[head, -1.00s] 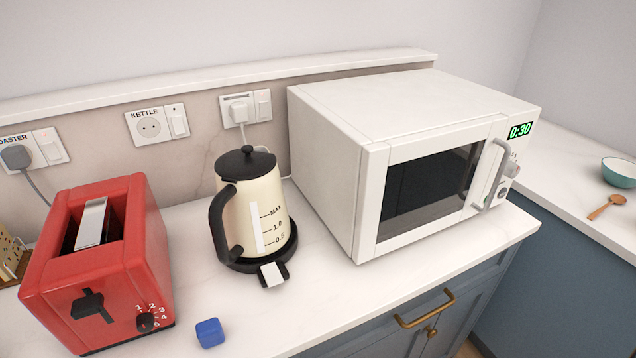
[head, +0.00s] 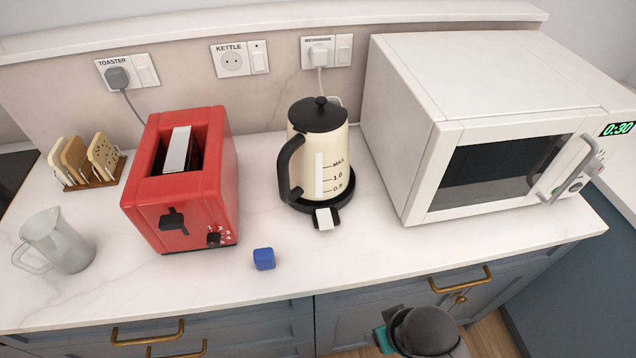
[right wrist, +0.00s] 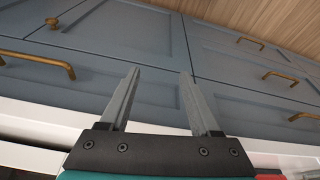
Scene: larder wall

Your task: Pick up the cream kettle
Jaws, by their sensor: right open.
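The cream kettle (head: 330,150) stands upright on its black base (head: 343,205) on the white counter, between the red toaster and the microwave. It has a black lid, and its black handle (head: 286,172) faces left. A white switch shows at the base's front. My right gripper (right wrist: 160,92) is open and empty in the right wrist view, in front of blue cabinet fronts. In the head view only part of my right arm (head: 425,330) shows at the bottom, below the counter edge and apart from the kettle. My left gripper is not in view.
The red toaster (head: 182,180) stands left of the kettle, the white microwave (head: 480,120) close on its right. A blue cube (head: 264,259) lies in front. A glass jug (head: 60,240) and a toast rack (head: 88,162) are at left.

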